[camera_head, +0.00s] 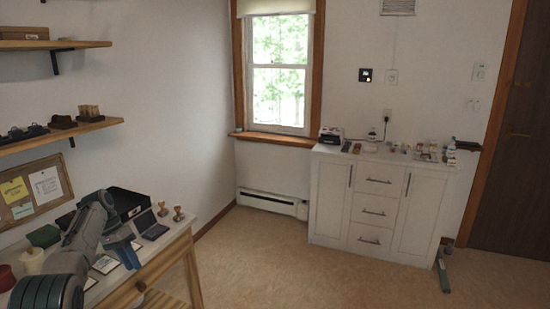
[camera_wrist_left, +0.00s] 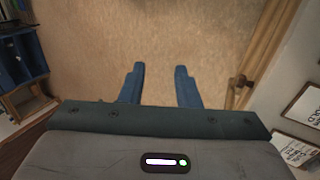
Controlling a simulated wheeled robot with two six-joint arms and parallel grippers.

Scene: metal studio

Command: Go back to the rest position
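My left arm comes in from the left in the head view, over the wooden workbench (camera_head: 182,240). Its blue gripper (camera_head: 127,257) is above the bench's front part. In the left wrist view the two blue fingers of my left gripper (camera_wrist_left: 160,80) stand apart with nothing between them, so it is open and empty. Below them is tan floor, with the wooden bench edge (camera_wrist_left: 258,62) to the right.
On the bench are a dark open case (camera_head: 122,205), a small dark laptop-like item (camera_head: 155,229) and wooden stamps (camera_head: 163,209). A white cabinet (camera_head: 365,200) with small items stands by the far wall. The floor (camera_head: 300,270) between is clear.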

